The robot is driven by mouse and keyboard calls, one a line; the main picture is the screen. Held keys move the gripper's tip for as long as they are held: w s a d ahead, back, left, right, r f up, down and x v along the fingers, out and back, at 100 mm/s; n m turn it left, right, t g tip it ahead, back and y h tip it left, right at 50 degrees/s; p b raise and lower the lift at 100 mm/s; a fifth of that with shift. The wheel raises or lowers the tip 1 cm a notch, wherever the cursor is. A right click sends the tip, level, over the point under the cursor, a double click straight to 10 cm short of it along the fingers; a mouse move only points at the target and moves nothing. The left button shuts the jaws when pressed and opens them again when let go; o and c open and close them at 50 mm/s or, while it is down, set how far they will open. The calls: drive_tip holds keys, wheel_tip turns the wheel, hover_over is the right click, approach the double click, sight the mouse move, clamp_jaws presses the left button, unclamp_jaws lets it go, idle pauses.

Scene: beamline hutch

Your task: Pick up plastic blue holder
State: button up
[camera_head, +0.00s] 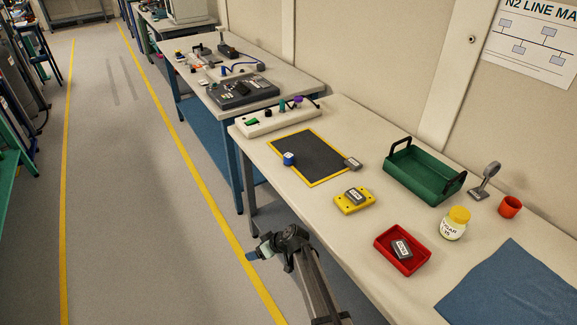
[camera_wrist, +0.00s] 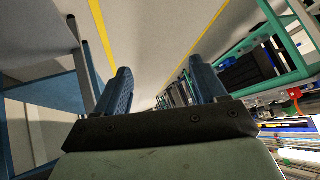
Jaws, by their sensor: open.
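A small blue plastic holder (camera_head: 289,159) with a pale mark on it sits at the left edge of a dark mat with a yellow border (camera_head: 322,179), on the near bench. My gripper (camera_head: 252,256) is out over the aisle floor, in front of the bench and well apart from the blue holder. In the wrist view, the two blue fingers of my gripper (camera_wrist: 162,80) stand wide apart with nothing between them. The blue holder does not show in the wrist view.

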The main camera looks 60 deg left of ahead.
drive_tip(key=a+r+n, duration=0.2)
drive_tip(key=a+r, duration=0.6)
drive_tip(key=r, duration=0.2)
wheel_tip(320, 180, up, 24)
drive_tip(key=m+t+h, duration=0.2)
drive_tip(key=m+t, duration=0.3)
hover_over(289, 155)
drive_tip(key=d, duration=0.5)
drive_tip(key=shift+h, duration=0.3)
drive_tip(key=x, duration=0.8)
drive_tip(key=shift+s+f, duration=0.15)
drive_tip(key=shift+s, duration=0.15)
drive_tip(key=shift+w+x, duration=0.1)
drive_tip(key=shift+x, duration=1.25)
drive_tip(key=shift+w+x, duration=0.15)
drive_tip(key=shift+x, duration=1.2)
